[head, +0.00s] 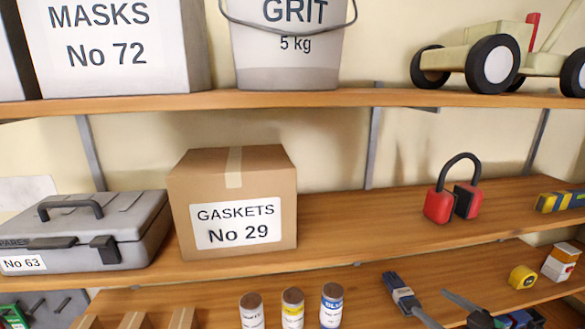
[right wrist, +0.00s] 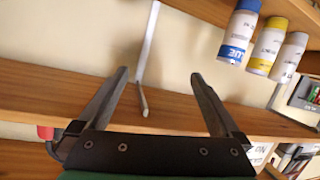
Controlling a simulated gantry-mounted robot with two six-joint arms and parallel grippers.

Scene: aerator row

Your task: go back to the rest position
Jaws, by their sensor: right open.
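My right gripper (head: 429,300) shows at the bottom right of the head view, in front of the lower shelf and to the right of the cans. In the right wrist view its two dark fingers (right wrist: 158,78) stand wide apart with nothing between them. The gripper is open and empty. The rest of the right arm runs out of the head view at the bottom. My left gripper is not in view.
Three labelled cans (head: 291,308) stand left of my right gripper. Above, the middle shelf (head: 350,222) holds a gaskets box (head: 232,200), a grey case (head: 130,232) and red ear defenders (head: 438,206). A shelf bracket (right wrist: 147,55) shows beyond the fingers.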

